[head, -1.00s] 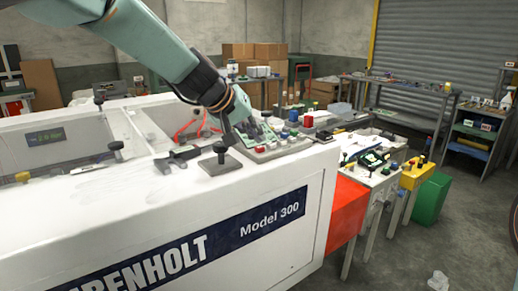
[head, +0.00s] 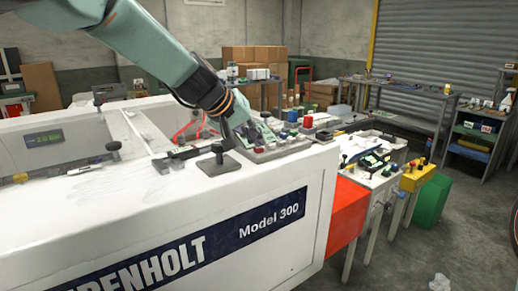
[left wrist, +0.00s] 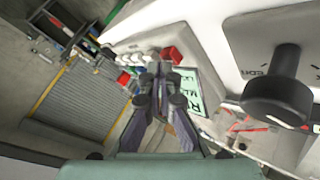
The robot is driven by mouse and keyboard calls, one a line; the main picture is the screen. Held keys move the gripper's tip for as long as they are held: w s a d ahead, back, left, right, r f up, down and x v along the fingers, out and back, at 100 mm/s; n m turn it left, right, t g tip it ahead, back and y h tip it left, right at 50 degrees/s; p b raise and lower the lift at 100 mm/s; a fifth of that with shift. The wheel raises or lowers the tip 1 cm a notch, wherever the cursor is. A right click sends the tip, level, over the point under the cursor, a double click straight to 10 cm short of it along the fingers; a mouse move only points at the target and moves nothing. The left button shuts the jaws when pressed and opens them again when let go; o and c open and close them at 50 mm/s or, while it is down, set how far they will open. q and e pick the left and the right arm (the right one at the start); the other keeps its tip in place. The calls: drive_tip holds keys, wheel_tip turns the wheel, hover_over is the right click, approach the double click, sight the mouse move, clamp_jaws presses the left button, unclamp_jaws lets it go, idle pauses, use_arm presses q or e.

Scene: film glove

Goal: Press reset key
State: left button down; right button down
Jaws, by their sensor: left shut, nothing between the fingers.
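A control panel (head: 275,149) sits on top of the white machine, with red, blue and pale keys. I cannot read which one is the reset key. A red key (head: 259,150) is at its near edge; a red key (left wrist: 173,55) also shows in the left wrist view, beside a pale green lettered display (left wrist: 190,92). My left gripper (head: 244,137) is shut and empty, pointing down close over the panel's left part. In the left wrist view its fingers (left wrist: 160,75) are together near the display and keys. Contact with any key cannot be told. My right gripper is not in view.
A black knob (head: 218,148) on a square plate stands just left of the panel; a black knob (left wrist: 277,95) shows large in the left wrist view. The white machine (head: 180,220) has an open recess behind. Tables with tools (head: 373,165) stand right.

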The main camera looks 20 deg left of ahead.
sight(256, 148)
use_arm(q)
drive_tip(key=shift+s+f, duration=0.1)
drive_tip(key=shift+f, duration=0.15)
idle(0.6)
drive_tip(key=shift+r+p, duration=0.45)
drive_tip(key=shift+r, duration=0.45)
drive_tip(key=shift+r, duration=0.1)
wheel_tip(256, 148, up, 5)
drive_tip(key=p, duration=0.4)
drive_tip(key=shift+f, duration=0.2)
